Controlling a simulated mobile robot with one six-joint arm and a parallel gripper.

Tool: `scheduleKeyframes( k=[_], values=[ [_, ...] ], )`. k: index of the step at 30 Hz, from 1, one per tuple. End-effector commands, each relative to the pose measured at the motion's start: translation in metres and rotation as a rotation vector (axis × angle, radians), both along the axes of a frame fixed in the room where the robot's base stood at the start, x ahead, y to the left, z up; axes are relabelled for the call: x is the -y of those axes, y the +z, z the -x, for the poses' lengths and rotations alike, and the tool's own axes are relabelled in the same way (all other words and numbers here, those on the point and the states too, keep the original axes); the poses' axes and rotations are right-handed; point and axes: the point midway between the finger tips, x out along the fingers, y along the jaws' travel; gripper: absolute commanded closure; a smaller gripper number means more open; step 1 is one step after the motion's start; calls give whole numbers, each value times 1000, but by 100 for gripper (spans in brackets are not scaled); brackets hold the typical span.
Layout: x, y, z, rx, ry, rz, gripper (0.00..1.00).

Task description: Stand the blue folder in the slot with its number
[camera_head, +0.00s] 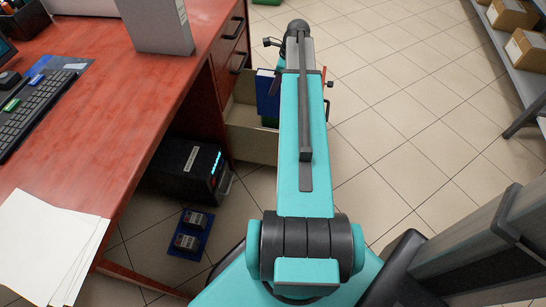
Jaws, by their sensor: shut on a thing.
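A blue folder (267,97) shows upright just left of my arm, at the open beige drawer (250,147) under the red desk. Its right part is hidden behind my arm, and no number on it can be read. I cannot tell whether it stands in the drawer or hangs above it. A bit of green shows at its lower edge. My gripper is hidden behind my teal arm, so its hold on the folder does not show. No numbered slot can be made out.
The red desk (130,110) carries a grey box (158,25), a keyboard (40,98) and white papers (48,245). A black box-shaped device (187,168) and a blue tray (192,236) stand beneath it. Shelves with cartons (527,48) stand at right. Tiled floor between is clear.

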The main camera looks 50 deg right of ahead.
Motion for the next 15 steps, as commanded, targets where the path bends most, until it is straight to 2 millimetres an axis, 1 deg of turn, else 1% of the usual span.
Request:
scheduleKeyframes(
  k=[1,9,15],
  values=[
    [0,-15,0,1,0,1,100],
    [1,-54,0,1,-1,0,100],
    [1,-77,0,1,-1,0,100]
  ],
)
